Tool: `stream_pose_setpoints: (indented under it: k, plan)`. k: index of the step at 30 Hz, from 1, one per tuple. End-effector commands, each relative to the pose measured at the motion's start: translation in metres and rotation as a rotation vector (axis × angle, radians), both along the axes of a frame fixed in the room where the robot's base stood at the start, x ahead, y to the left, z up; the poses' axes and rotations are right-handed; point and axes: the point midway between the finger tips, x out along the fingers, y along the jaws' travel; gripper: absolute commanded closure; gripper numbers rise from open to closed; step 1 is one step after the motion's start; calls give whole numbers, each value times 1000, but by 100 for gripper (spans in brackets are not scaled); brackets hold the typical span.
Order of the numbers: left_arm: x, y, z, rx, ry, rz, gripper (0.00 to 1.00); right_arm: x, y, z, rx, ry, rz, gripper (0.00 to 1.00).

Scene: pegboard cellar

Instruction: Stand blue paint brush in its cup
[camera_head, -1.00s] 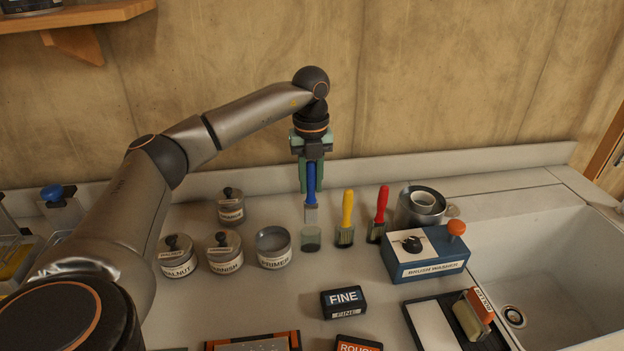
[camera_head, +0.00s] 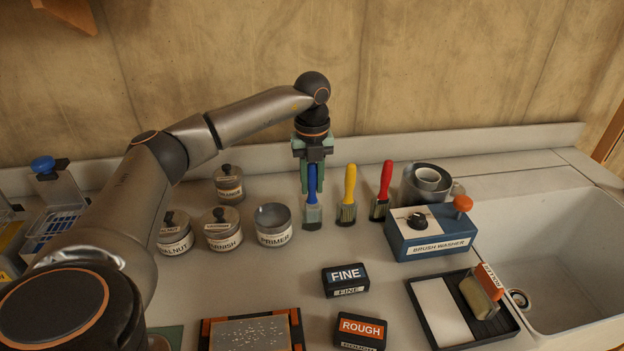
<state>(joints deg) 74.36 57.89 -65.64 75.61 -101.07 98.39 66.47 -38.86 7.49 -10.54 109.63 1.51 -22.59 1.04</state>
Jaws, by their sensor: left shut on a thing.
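The blue paint brush (camera_head: 312,189) is upright, handle up, in my left gripper (camera_head: 312,180). My left gripper is shut on its blue handle. The brush's bristle end is down inside a small clear cup (camera_head: 312,222), the leftmost of a row of cups. A yellow brush (camera_head: 350,185) and a red brush (camera_head: 385,178) stand in the cups to the right. Whether the blue brush touches the cup's bottom cannot be told. My right gripper is not in view.
Lidded tins stand left of the cup, with an open PRIMER tin (camera_head: 273,226) nearest. A blue brush washer (camera_head: 430,232) and a sink (camera_head: 560,255) are to the right. FINE (camera_head: 345,280) and ROUGH (camera_head: 360,331) blocks lie in front. The wall is close behind.

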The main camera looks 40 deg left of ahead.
Motion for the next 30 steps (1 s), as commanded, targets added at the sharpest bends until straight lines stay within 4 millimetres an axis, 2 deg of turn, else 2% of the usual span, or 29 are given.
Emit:
stream_pose_setpoints:
  k: [14,15,24,30]
  plan:
    - [0,0,-1,0,0,0,100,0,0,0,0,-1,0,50]
    - [0,0,-1,0,0,0,72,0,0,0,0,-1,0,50]
    - [0,0,-1,0,0,0,38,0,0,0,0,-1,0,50]
    - [0,0,-1,0,0,0,38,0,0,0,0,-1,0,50]
